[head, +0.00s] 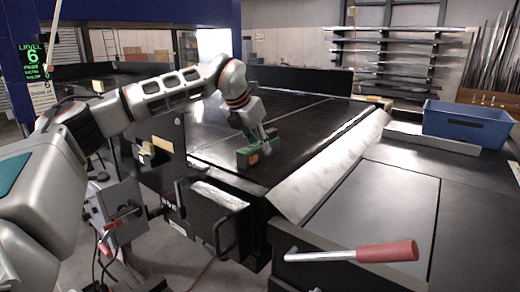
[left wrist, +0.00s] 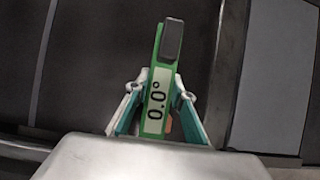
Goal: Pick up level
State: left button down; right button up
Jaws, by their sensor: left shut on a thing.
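The level is a green block with a dark top piece and a white display reading 0.0°. In the head view the level (head: 246,158) is at the near end of the black conveyor (head: 300,135), under my left gripper (head: 264,146). In the left wrist view the level (left wrist: 161,85) stands lengthwise between the fingers of my left gripper (left wrist: 157,105), which are shut on it. I cannot tell whether the level still touches the belt. My right gripper is in neither view.
A blue bin (head: 467,124) stands farther back on the right. A pale sloped edge (head: 330,170) separates belt and table. The belt behind the level is clear.

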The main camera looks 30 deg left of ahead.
pick_arm(q)
jog(key=shift+r, duration=0.1)
notch_tip(320, 180, up, 20)
dwell(0.5)
